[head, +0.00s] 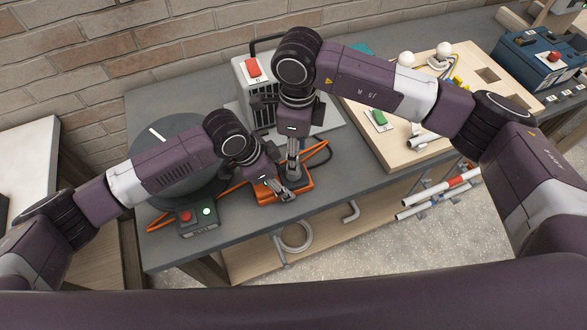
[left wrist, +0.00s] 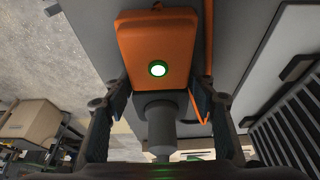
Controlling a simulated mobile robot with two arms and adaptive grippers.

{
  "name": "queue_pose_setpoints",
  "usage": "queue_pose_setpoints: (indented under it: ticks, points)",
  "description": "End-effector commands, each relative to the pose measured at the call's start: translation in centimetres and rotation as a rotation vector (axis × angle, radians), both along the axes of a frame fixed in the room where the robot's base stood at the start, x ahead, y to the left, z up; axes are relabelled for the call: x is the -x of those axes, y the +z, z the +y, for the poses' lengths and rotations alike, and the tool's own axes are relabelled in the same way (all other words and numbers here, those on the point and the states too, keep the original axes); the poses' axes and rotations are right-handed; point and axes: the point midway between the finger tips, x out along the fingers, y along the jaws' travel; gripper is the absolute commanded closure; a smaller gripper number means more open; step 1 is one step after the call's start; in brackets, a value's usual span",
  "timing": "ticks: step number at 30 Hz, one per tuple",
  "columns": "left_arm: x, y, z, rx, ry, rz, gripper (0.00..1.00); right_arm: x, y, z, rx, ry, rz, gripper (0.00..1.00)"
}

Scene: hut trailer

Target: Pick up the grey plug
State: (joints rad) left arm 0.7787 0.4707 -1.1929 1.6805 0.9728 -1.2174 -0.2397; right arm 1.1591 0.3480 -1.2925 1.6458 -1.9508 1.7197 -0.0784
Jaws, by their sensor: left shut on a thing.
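The grey plug (left wrist: 160,132) shows in the left wrist view, between the two fingers of my left gripper (left wrist: 160,108), with its wide end against the orange box (left wrist: 157,40). The box has a lit green light on its face. In the head view the orange box (head: 266,195) lies near the front edge of the workbench, and my left gripper (head: 283,192) is low over it, shut on the plug. The plug itself is hard to make out there. My right gripper (head: 293,172) points down just behind and above the left one. Its finger opening is unclear.
A grey control box (head: 198,222) with a red button and green light sits left of the orange box. An orange cable (head: 318,152) loops around behind. A white machine with a red switch (head: 253,68) stands behind. A wooden board (head: 405,150) lies right. Both arms crowd the middle.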

Motion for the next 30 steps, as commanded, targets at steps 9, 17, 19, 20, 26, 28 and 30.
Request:
queue_pose_setpoints:
  ticks: [9,17,19,20,26,28,30]
  points:
    - [0.0,0.1,-0.1,0.002,0.0,-0.001,0.82,0.1,-2.6,0.5,0.0,0.0,0.004,0.57]
    - [0.0,0.1,0.0,0.002,0.0,-0.001,0.82,-0.1,-5.7,0.7,-0.001,-0.002,0.002,0.57]
    - [0.0,0.1,0.0,0.002,0.0,-0.001,0.82,-0.1,-5.8,0.7,0.0,-0.001,0.001,0.57]
    - [0.0,0.1,0.0,0.002,0.0,-0.001,0.82,-0.1,-5.8,0.7,-0.001,-0.001,0.001,0.57]
    - [0.0,0.1,-0.1,0.002,0.0,-0.001,0.82,-0.1,-5.7,0.6,0.0,-0.001,0.001,0.69]
    - [0.0,0.1,0.0,0.002,0.0,-0.001,0.82,-0.1,-5.7,0.6,0.0,-0.001,0.001,0.77]
    - [0.0,0.1,0.0,0.002,0.0,-0.001,0.82,-0.1,-5.7,0.6,0.0,-0.001,0.001,0.84]
